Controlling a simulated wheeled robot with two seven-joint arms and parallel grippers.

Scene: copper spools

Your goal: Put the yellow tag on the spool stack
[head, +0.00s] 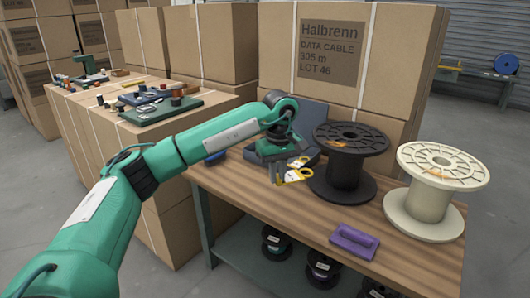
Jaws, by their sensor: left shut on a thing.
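My left gripper (279,174) is shut on the yellow tag (298,175), a small yellow and white piece. It holds the tag above the wooden table, just left of the black spool (345,165). The gap between the tag and the black spool is hard to judge. A cream spool (436,190) stands upright to the right of the black one, with a copper-coloured mark on its top and core. I cannot tell which of these is meant by the spool stack. My right gripper is out of view.
A purple block (353,242) lies at the front of the wooden table (290,203). Small dark spools (276,243) stand on the shelf below. Large cartons (380,60) rise behind the table. A green tray with tools (158,104) sits on cartons at left.

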